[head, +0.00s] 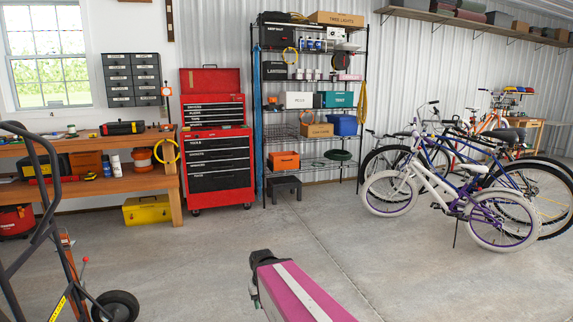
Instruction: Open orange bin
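The orange bin (284,160) sits on a low shelf of the black wire rack (325,163), toward its left side, above a dark step stool. It is a small orange box with a dark mark on its front. Its top looks closed, but it is too small to be sure. My pink arm link with a white stripe reaches up from the bottom of the head view, well in front of the rack and apart from it. My gripper's fingers cannot be made out in this view.
A red tool chest (217,150) stands left of the rack, and a wooden workbench (90,165) is further left. A hand truck (45,210) stands at near left. Several bicycles (450,195) stand at right. The concrete floor (250,230) before the rack is clear.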

